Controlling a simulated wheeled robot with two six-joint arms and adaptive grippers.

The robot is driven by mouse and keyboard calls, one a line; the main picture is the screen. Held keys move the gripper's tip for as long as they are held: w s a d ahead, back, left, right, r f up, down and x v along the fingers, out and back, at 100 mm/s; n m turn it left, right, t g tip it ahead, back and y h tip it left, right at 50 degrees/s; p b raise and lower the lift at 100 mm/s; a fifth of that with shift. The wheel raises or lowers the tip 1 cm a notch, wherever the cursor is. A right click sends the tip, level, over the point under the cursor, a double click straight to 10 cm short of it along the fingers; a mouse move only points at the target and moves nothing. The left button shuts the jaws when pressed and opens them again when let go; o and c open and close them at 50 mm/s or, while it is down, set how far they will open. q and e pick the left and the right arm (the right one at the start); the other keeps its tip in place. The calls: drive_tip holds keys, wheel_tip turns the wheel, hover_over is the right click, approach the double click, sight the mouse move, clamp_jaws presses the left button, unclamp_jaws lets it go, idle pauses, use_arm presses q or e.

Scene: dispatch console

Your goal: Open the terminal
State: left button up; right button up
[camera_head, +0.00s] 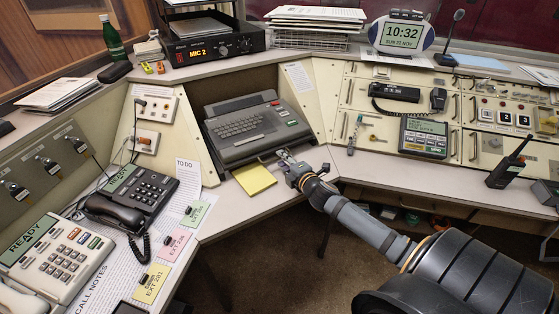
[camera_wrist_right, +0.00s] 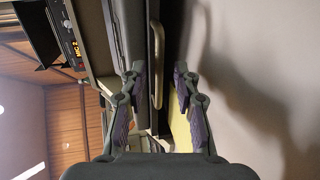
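The grey terminal (camera_head: 248,128) sits in the middle corner of the console, its keys and a small green and red button facing up. In the right wrist view its dark front edge (camera_wrist_right: 124,32) shows, with a long bar handle (camera_wrist_right: 157,62) running along it. My right gripper (camera_head: 284,157) is at the terminal's front right edge. In the wrist view my right gripper (camera_wrist_right: 159,76) is open, its two fingers on either side of the handle's line; I cannot tell whether they touch it. My left gripper is not in view.
A yellow notepad (camera_head: 254,178) lies just in front of the terminal. A black desk phone (camera_head: 135,196) is on the left, and a radio panel device (camera_head: 423,138) on the right. A black radio unit (camera_head: 215,47) stands behind.

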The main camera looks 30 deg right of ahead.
drive_tip(key=shift+x, duration=1)
drive_tip(key=shift+w+f, duration=0.1)
drive_tip(key=shift+w, duration=0.35)
drive_tip(key=shift+c, duration=0.4)
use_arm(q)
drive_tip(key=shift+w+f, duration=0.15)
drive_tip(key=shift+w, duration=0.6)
use_arm(e)
clamp_jaws()
